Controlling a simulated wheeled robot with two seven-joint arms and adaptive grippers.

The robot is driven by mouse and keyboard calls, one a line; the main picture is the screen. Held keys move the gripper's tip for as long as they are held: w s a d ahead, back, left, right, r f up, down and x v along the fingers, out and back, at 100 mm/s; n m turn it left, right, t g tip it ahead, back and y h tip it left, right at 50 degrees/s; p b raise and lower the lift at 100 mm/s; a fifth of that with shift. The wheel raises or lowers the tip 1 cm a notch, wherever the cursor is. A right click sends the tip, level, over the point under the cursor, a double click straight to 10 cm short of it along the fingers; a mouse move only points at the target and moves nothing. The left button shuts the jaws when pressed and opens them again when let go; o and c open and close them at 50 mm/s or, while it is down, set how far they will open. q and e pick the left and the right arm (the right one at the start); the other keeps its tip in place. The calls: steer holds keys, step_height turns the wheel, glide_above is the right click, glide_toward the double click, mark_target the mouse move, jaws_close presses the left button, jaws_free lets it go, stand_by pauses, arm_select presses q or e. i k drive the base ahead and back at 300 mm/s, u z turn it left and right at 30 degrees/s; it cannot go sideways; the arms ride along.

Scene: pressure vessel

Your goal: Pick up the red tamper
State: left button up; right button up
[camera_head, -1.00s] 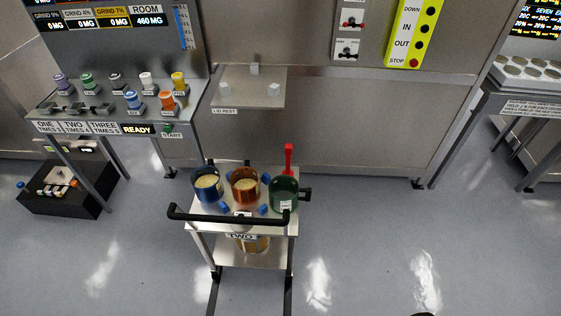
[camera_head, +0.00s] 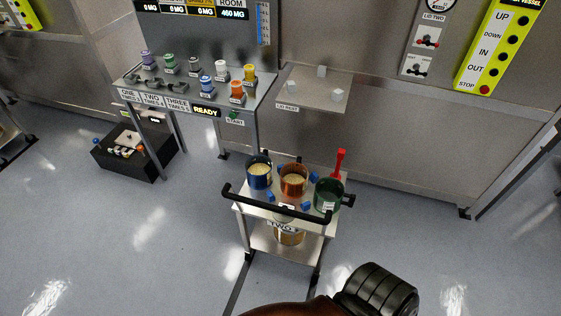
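The red tamper (camera_head: 340,161) stands roughly upright at the back right of a small cart (camera_head: 272,243). Its lower end meets the rim of the green pot (camera_head: 327,195); I cannot tell whether it is in the pot or behind it. Neither of my grippers is in view. A black ribbed and brown part of my own arm shows at the bottom edge, well below and in front of the cart.
A blue pot (camera_head: 259,174) and a copper pot (camera_head: 294,181) with pale contents stand left of the green pot. A black push handle (camera_head: 275,210) runs along the cart's front. A lid rest shelf (camera_head: 312,92) is behind. Floor before the cart is clear.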

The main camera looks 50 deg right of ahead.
mark_target(341, 152)
steer(key=u, duration=2.5)
steer(key=k, duration=2.75)
steer(key=z, duration=1.85)
